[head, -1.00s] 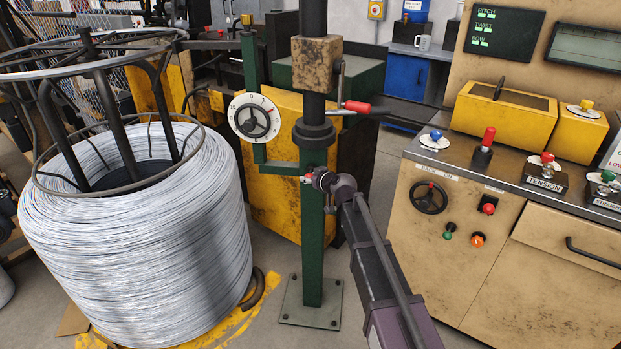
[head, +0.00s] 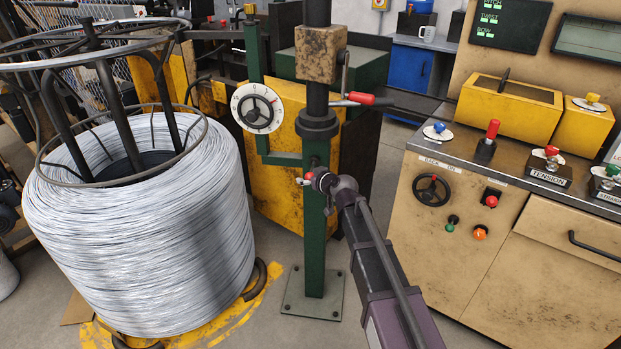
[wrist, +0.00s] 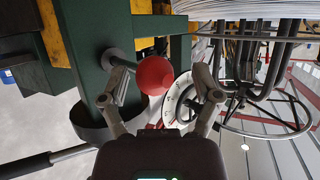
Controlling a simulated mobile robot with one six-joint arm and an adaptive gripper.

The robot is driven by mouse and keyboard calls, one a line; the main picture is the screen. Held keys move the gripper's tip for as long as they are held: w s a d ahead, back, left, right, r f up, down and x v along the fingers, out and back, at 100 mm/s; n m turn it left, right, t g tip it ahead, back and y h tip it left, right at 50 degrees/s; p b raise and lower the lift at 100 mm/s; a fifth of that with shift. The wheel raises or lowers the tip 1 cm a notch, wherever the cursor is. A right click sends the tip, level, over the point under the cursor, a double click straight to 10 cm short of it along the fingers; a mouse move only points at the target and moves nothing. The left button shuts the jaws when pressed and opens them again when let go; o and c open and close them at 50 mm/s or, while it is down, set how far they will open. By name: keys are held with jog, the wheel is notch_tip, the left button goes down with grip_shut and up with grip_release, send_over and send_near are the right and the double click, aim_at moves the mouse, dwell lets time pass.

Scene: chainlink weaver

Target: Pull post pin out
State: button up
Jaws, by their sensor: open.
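The post pin shows in the wrist view as a red ball knob (wrist: 154,75) on a short grey shaft that enters the side of the green post (wrist: 85,40). My gripper (wrist: 160,80) is open, with one finger on each side of the knob; I cannot tell whether either finger touches it. In the head view the small red knob (head: 309,176) is partly hidden at my gripper (head: 304,181), beside the upright green post (head: 314,245), below its black collar.
A red-tipped lever (head: 361,98) and a white dial (head: 256,108) sit above my gripper. A large wire coil (head: 150,240) stands at the left. A control console (head: 470,225) stands at the right.

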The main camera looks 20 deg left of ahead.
jog(key=shift+w, duration=0.2)
jog(key=shift+w+a, duration=0.15)
jog(key=shift+w, duration=0.7)
jog(key=w+d+r+p+v, duration=0.15)
jog(key=p+v, duration=0.45)
jog(key=v, duration=0.7)
jog(key=s+d+f+m+g+h+p, duration=0.1)
jog(key=s+d+m+g+h+p, duration=0.1)
jog(key=s+d, duration=0.2)
jog(key=s+d+f+m+g+h+p, duration=0.1)
jog(key=s+d+g+h+p, duration=0.1)
jog(key=d, duration=0.7)
jog(key=s+d+f+m+g+h+p, duration=0.1)
jog(key=s+d+m+g+h+p, duration=0.1)
jog(key=s+d, duration=0.3)
jog(key=shift+s+d+f+m+h+p, duration=0.2)
jog(key=shift+s+d+m+h+p, duration=0.25)
jog(key=shift+d, duration=0.9)
jog(key=shift+w, duration=0.1)
